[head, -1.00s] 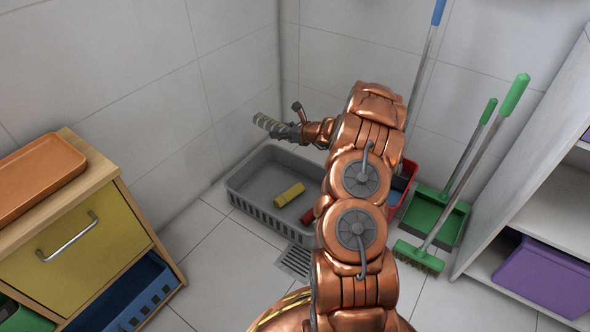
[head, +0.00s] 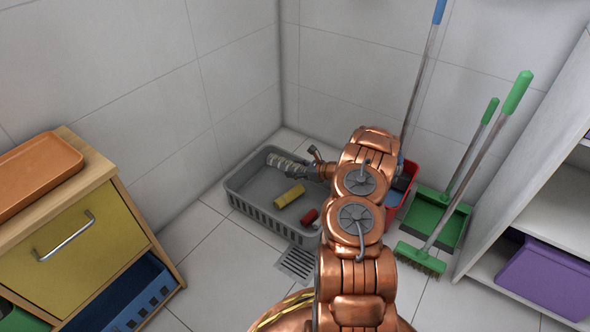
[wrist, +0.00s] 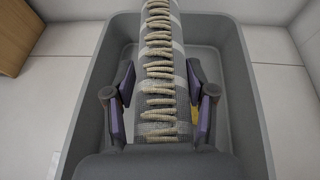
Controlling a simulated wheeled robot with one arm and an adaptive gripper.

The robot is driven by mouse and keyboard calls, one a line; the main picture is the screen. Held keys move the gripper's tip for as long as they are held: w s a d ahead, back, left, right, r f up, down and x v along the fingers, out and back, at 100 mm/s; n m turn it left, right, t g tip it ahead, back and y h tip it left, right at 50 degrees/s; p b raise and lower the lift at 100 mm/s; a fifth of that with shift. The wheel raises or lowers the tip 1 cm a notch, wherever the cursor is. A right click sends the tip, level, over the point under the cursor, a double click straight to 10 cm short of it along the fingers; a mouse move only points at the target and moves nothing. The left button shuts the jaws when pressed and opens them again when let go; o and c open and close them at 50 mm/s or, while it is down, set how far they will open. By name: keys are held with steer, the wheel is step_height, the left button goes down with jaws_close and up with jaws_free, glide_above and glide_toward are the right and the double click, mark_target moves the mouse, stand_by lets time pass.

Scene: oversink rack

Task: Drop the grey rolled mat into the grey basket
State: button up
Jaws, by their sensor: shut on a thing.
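The grey rolled mat (wrist: 160,75), wrapped with beige cord, is in my gripper (wrist: 160,110). The gripper's two fingers are on either side of it. In the head view the mat (head: 284,163) and the gripper (head: 312,171) show over the back part of the grey basket (head: 262,217), which stands on the floor in the corner. The basket's rim (wrist: 83,85) surrounds the mat in the wrist view. I cannot tell how high above the basket's bottom the mat is. A yellow roll (head: 289,196) and a red roll (head: 310,217) lie in the basket.
A wooden cabinet (head: 110,200) with an orange tray (head: 38,172) stands at the left. A red bucket (head: 400,185), a green dustpan (head: 437,212) and a green broom (head: 420,257) are right of my arm. A shelf with a purple bin (head: 545,275) stands at the far right.

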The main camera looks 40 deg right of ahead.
steer(key=shift+f+b, duration=1.05)
steer(key=shift+f, duration=1.75)
steer(key=o, duration=1.4)
steer(key=v, duration=1.2)
